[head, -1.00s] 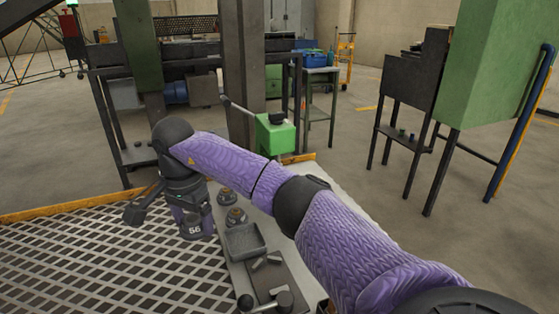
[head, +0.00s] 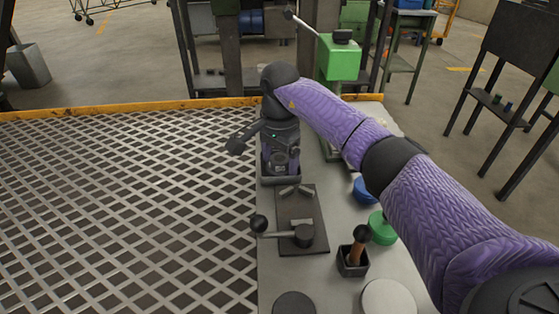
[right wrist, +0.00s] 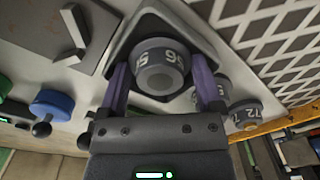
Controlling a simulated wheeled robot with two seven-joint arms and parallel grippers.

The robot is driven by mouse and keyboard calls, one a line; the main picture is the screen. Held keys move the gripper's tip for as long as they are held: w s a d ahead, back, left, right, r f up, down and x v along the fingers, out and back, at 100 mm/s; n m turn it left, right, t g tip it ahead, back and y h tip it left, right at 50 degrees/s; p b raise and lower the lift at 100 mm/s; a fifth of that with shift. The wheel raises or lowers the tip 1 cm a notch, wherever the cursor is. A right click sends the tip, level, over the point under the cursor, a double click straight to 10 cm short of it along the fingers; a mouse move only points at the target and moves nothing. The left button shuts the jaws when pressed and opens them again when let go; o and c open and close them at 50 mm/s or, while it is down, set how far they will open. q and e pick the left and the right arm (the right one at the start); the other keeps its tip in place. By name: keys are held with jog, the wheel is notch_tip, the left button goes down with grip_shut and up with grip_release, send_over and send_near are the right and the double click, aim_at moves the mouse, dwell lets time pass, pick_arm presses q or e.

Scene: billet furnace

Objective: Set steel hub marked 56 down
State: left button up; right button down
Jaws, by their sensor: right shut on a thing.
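The steel hub marked 56 (head: 279,161) is a short grey cylinder. In the head view the right gripper (head: 280,152) points down over the small dark square tray (head: 282,181). The hub is within the tray's outline; whether it touches the tray floor I cannot tell. My left gripper is not in view.
Two more hubs, one marked 72 (right wrist: 246,115), stand just beyond the tray. A dark plate (head: 293,240) with a black-knobbed lever lies in front of it. Blue (head: 365,189) and green (head: 383,227) round parts and a green press (head: 338,60) are to the right. Metal grating (head: 120,200) lies left.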

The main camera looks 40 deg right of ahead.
aim_at(280, 158)
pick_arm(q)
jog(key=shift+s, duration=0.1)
pick_arm(e)
jog(key=shift+f, duration=0.1)
grip_release()
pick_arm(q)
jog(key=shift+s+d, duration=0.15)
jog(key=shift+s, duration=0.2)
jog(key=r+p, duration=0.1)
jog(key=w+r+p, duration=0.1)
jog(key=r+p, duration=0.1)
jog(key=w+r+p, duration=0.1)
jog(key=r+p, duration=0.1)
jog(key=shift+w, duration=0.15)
pick_arm(e)
notch_tip(280, 158, up, 12)
jog(key=shift+r, duration=0.2)
